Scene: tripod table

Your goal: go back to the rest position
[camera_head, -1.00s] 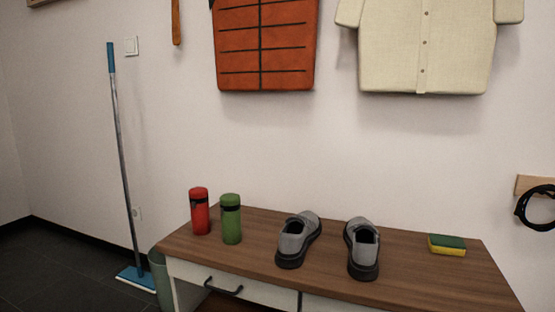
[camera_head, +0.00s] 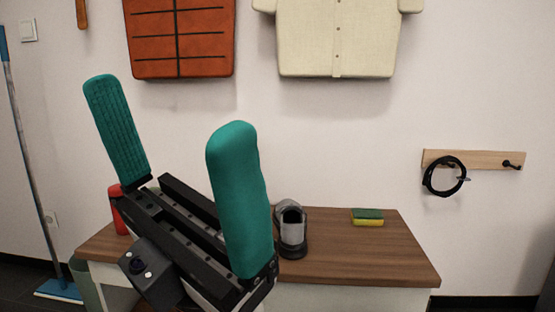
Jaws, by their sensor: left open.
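My left gripper (camera_head: 176,145) is raised in front of the bench, close to the camera. Its two teal fingers stand wide apart, with nothing between them. Its black body hides part of the bench top. My right gripper is not in view.
The wooden bench (camera_head: 345,262) carries a red bottle (camera_head: 117,212), partly hidden, a grey shoe (camera_head: 291,228) and a sponge (camera_head: 367,217). A mop (camera_head: 25,150) leans at the left. An orange vest (camera_head: 180,40), a cream shirt (camera_head: 337,38) and a hook rail (camera_head: 480,160) hang on the wall.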

